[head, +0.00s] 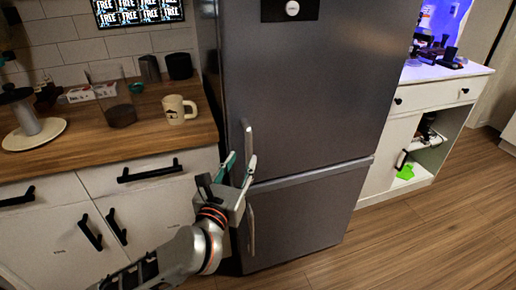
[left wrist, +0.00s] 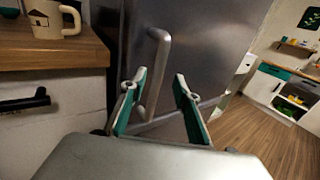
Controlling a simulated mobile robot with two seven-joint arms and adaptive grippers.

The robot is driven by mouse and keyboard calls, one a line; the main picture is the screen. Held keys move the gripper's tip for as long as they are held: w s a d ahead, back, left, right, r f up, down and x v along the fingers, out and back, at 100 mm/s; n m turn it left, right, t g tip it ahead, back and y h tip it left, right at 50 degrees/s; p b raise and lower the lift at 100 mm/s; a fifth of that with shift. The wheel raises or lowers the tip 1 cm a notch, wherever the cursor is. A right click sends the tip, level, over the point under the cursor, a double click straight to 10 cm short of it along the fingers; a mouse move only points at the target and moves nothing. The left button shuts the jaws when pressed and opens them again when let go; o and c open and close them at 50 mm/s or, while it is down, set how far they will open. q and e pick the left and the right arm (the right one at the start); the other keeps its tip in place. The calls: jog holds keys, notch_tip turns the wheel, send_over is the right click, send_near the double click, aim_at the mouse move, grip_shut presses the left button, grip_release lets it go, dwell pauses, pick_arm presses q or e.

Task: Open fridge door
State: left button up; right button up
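The dark grey fridge (head: 310,90) stands in the middle of the head view, with its upper door and lower door shut. A light metal upper door handle (head: 247,138) runs vertically near its left edge. It also shows in the left wrist view (left wrist: 158,62). My left gripper (head: 240,163) is at the lower end of this handle. In the left wrist view my left gripper (left wrist: 156,88) is open, with the handle's lower part between its fingers, nearer the left one. I cannot tell whether either finger touches it. My right gripper is not in view.
A wooden counter (head: 85,145) with a mug (head: 178,109) is left of the fridge, above drawers with black handles. A lower fridge handle (head: 251,230) is below my gripper. A white cabinet (head: 425,110) stands to the right. Wood floor (head: 420,235) is clear in front.

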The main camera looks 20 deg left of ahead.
aim_at(247, 149)
pick_arm(q)
jog(key=w, duration=0.7)
jog(key=shift+w+a, duration=0.1)
jog(key=shift+w, duration=0.2)
grip_shut()
